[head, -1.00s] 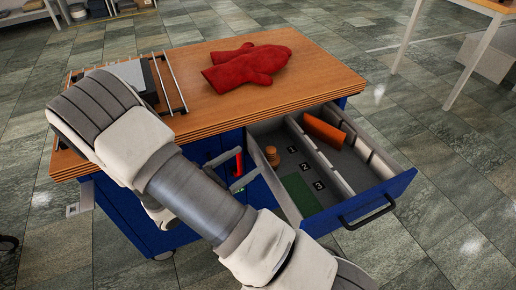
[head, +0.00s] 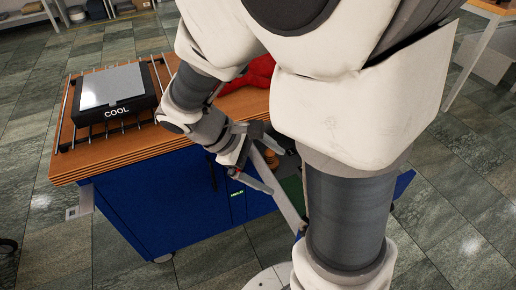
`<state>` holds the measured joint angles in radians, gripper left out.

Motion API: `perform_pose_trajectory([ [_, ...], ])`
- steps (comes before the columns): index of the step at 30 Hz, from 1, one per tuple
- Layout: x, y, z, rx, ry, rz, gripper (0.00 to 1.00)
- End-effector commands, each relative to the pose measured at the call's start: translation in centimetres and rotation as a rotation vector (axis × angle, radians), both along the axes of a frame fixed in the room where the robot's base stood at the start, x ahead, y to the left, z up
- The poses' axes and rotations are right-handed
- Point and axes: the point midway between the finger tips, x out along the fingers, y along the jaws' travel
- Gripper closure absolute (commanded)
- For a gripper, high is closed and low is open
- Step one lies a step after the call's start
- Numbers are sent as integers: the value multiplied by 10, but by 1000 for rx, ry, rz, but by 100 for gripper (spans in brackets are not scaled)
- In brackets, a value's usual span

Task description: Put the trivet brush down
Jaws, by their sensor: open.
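My gripper (head: 262,162) is open at the near left of the open drawer, of which the blue front's end (head: 403,184) shows. A small round brown wooden piece (head: 271,158) shows beside the fingers, in or over the drawer. I cannot tell whether it is the trivet brush or whether the fingers touch it. No brush shape shows clearly. A bit of green mat (head: 292,190) shows in the drawer. My arm hides most of the drawer.
A black block marked COOL (head: 116,103) with a grey plate on top sits on a wire rack (head: 62,120) on the wooden bench top (head: 130,150). A red mitt (head: 258,75) lies behind my arm.

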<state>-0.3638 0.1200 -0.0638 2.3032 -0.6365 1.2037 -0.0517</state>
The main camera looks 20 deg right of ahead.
Motion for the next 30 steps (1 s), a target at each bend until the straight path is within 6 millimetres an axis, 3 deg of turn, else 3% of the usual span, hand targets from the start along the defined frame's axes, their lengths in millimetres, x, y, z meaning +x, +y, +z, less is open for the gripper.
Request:
perform_pose_trajectory([
  [9,-30,16,44,355,-351,-277,0],
  [21,-49,40,101,708,-780,-515,0],
  [30,-52,45,113,773,-864,-553,0],
])
